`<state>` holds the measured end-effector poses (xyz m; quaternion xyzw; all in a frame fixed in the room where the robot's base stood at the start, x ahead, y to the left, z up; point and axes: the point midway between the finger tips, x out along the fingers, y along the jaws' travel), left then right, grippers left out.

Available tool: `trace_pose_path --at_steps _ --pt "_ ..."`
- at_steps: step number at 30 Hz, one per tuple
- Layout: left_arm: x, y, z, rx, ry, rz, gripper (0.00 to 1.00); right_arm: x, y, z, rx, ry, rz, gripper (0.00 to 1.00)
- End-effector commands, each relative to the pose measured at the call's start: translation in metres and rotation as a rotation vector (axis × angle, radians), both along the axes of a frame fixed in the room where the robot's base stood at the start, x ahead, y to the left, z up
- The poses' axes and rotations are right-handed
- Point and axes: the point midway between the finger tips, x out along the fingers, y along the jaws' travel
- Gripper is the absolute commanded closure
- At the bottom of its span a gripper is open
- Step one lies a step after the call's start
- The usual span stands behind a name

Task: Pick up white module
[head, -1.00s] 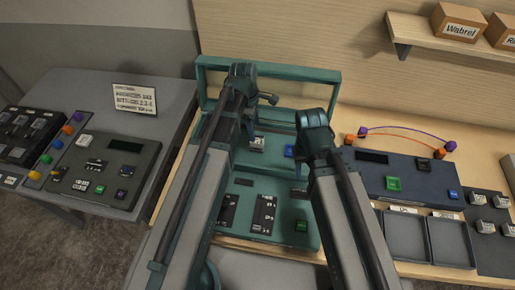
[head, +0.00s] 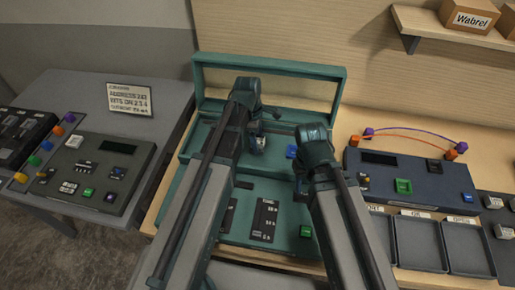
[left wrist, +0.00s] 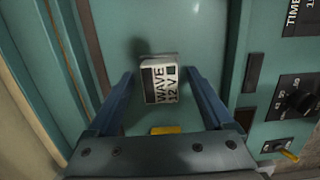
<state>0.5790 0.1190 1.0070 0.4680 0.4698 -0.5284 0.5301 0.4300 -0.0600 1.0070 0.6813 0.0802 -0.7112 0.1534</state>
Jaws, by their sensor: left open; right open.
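The white module (left wrist: 161,80), a small block with a black-and-white face reading "WAVE 12 V", sits on the teal console (head: 337,90). In the left wrist view, my open left gripper (left wrist: 161,71) has one finger on each side of it, with a gap on both sides. In the head view, my left gripper (head: 258,140) is over the console's upper panel and largely covers the module. My right gripper (head: 300,185) is open and empty over the console's right part; its fingers are mostly hidden by its own arm.
A blue button (head: 291,151) and a green button (head: 306,231) are on the console. A dark device (head: 410,180) with orange and purple cables stands to the right, with empty trays (head: 420,244) in front. A grey side table with another panel (head: 97,170) is at left.

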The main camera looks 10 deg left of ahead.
Motion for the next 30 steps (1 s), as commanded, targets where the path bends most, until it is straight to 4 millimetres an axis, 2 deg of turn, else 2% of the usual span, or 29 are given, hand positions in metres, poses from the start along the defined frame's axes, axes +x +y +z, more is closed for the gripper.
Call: trace_pose_path --at_steps 6,7,18,21,30 --pt "0.0 -0.0002 -0.0002 0.0 0.0 0.0 0.15 0.0 0.0 -0.0002 0.0 0.0 0.0 0.54" --pt "0.0 -0.0002 -0.0002 0.0 0.0 0.0 0.19 0.0 0.0 -0.0002 0.0 0.0 0.0 0.54" --pt "0.0 -0.0002 -0.0003 0.0 0.0 0.0 0.85 0.0 0.0 -0.0002 0.0 0.0 0.0 0.54" --pt "0.0 -0.0002 -0.0003 0.0 0.0 0.0 1.0 0.0 0.0 -0.0002 0.0 0.0 0.0 0.54" --pt "0.0 0.0002 0.0009 0.0 0.0 0.0 1.0 0.0 0.0 0.0009 0.0 0.0 0.0 0.54"
